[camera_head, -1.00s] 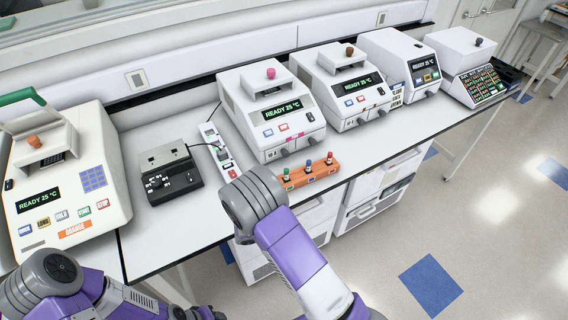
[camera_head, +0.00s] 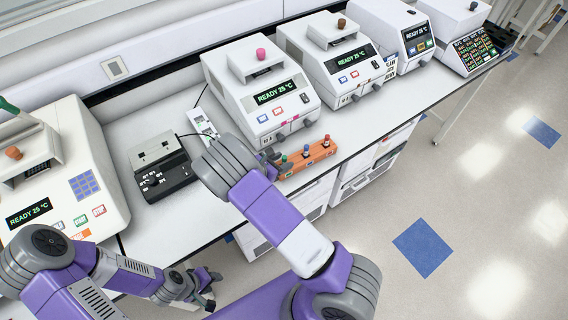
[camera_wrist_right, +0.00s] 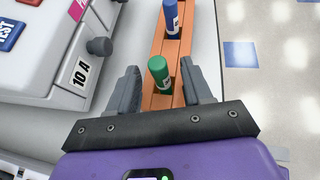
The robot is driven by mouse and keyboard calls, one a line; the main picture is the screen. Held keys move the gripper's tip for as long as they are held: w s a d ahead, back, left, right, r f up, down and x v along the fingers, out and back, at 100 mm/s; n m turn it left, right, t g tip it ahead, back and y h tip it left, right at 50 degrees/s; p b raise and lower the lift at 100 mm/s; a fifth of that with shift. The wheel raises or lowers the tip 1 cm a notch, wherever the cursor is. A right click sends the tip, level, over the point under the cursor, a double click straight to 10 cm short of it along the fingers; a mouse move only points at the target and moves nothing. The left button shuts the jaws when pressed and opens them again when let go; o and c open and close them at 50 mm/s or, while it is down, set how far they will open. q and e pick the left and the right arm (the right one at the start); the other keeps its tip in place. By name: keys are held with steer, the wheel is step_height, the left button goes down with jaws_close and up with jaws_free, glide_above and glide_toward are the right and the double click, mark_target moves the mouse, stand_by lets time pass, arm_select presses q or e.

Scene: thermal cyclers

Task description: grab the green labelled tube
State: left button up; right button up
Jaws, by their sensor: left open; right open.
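The green-capped tube (camera_wrist_right: 160,75) stands in an orange rack (camera_wrist_right: 171,48), with part of a white label showing. It also shows in the head view (camera_head: 284,159) at the rack's left end. My right gripper (camera_wrist_right: 162,84) is open. Its fingers appear on either side of the green tube in the wrist view, with gaps between; I cannot tell whether they are down at its height. A blue-capped tube (camera_wrist_right: 171,14) stands farther along the rack. A red-capped tube (camera_head: 327,139) is at the rack's right end. My left gripper (camera_head: 210,288) is open and empty, near the table's front edge.
Thermal cyclers line the bench; one with a pink knob (camera_head: 262,92) stands right behind the rack. A black device (camera_head: 160,168) and a white strip (camera_head: 202,122) lie left of it. The bench's front edge is close to the rack.

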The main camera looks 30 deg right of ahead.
steer(key=shift+x, duration=0.95)
jaws_close()
